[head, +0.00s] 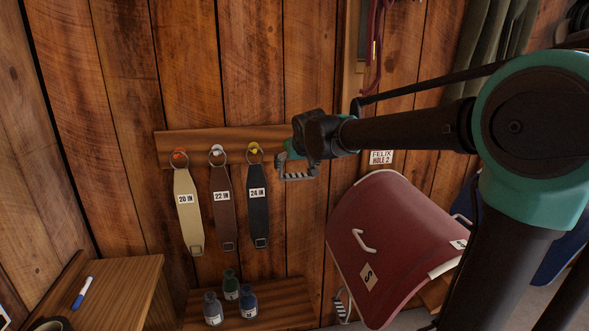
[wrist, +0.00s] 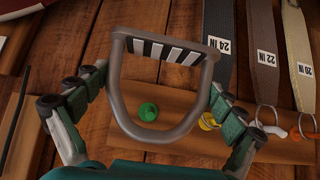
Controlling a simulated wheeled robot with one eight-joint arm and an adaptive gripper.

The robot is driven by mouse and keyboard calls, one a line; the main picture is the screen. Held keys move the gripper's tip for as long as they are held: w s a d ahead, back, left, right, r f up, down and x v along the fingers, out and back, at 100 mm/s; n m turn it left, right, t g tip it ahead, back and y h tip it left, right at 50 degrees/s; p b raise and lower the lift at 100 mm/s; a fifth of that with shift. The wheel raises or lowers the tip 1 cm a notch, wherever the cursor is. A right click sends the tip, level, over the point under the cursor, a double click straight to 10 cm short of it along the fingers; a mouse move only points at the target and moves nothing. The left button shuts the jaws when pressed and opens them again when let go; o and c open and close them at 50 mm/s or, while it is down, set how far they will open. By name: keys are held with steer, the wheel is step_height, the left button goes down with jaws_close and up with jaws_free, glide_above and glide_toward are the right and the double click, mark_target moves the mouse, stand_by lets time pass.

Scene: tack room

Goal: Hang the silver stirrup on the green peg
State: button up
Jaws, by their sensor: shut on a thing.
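My gripper (head: 288,150) is up at the right end of the wooden peg board (head: 176,142). It is shut on the silver stirrup (head: 297,176), which hangs below the fingers in the head view. In the wrist view my gripper (wrist: 158,85) has one finger on each side of the stirrup (wrist: 165,49), whose striped tread is at the top of the picture and whose rounded arch is at the bottom. The green peg (wrist: 148,111) shows through the stirrup's opening; whether it passes through cannot be told. In the head view the peg is hidden behind my gripper.
Straps hang by rings from the orange (head: 180,153), white (head: 216,149) and yellow (head: 254,148) pegs. A red saddle (head: 392,235) stands below right, with another stirrup (head: 341,305) near it. Small bottles (head: 231,285) stand on a low shelf. A wooden cabinet (head: 125,285) is at left.

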steer(key=w+a+f, duration=0.1)
steer(key=w+a, duration=0.2)
steer(key=w, duration=0.7)
steer(key=shift+w+f, duration=0.25)
steer(key=shift+w, duration=0.15)
stand_by(0.9)
stand_by(0.6)
steer(key=o, duration=1)
